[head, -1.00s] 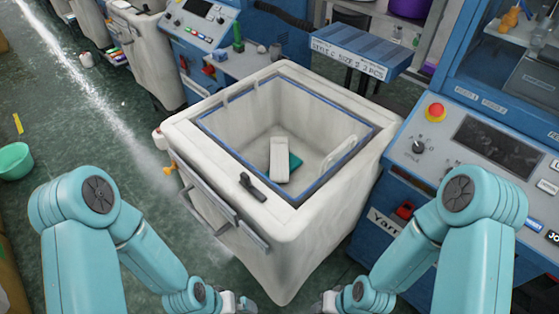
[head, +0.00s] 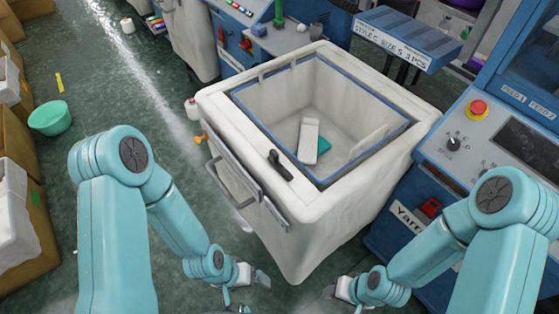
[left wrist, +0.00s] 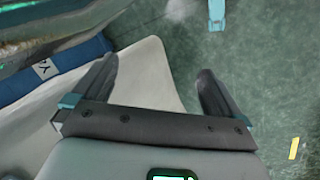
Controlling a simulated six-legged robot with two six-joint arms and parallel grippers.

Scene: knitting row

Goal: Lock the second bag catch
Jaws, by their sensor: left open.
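The white knitting bag (head: 304,214) stands open-topped in the middle of the head view, with a blue inner frame (head: 262,125). A black lever catch (head: 280,165) sits on its near rim and points toward the bag's far left. A small orange piece (head: 201,138) sticks out at the left corner; I cannot tell if it is another catch. My left gripper (head: 253,275) is open and empty, low in front of the bag, apart from the catch. Its spread fingers show in the left wrist view (left wrist: 160,85). My right gripper (head: 329,291) is low right of the bag's near corner; its fingers are unclear.
A grey bar with a handle (head: 232,188) runs along the bag's front-left side. A white and a teal piece (head: 323,145) lie inside the bag. A blue machine with a red button (head: 478,108) stands right.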

